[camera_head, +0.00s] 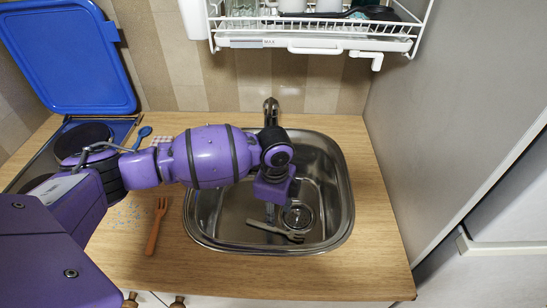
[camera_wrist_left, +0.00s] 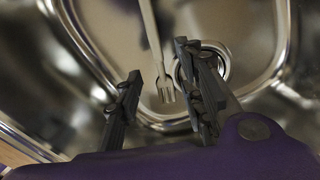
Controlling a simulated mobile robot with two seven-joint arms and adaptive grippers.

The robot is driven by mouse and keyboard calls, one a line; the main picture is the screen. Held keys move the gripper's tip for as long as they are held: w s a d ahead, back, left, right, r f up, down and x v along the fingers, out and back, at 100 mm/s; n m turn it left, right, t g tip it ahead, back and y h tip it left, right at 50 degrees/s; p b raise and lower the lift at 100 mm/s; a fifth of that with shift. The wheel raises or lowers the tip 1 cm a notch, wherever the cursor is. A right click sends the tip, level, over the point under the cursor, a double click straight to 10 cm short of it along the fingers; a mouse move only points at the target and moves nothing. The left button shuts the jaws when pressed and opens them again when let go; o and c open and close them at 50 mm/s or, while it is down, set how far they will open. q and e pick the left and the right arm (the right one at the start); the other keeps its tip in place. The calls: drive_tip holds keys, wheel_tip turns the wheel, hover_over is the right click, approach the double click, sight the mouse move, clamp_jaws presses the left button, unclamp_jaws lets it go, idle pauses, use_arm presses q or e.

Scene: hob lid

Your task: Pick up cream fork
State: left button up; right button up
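The cream fork (camera_head: 270,229) lies in the steel sink (camera_head: 336,222), across its lower middle next to the drain, and looks greyish cream. In the left wrist view the cream fork (camera_wrist_left: 152,38) runs down from the top edge, with its tines between my fingers in the picture. My left gripper (camera_head: 270,213) points down into the sink above the fork. In the left wrist view the left gripper (camera_wrist_left: 163,98) has its two dark fingers wide apart with nothing held. The exact height over the fork is hard to tell. My right gripper is not in view.
An orange fork (camera_head: 154,230) lies on the wooden counter (camera_head: 375,268) left of the sink. A blue spoon (camera_head: 142,134) lies near the hob with its raised blue lid (camera_head: 65,58). The tap (camera_head: 270,108) stands behind the sink; a white dish rack (camera_head: 320,44) hangs above.

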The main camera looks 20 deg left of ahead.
sight(275, 228)
use_arm(q)
drive_tip(key=f, duration=0.7)
drive_tip(key=shift+s, duration=0.2)
drive_tip(key=c, duration=0.9)
clamp_jaws()
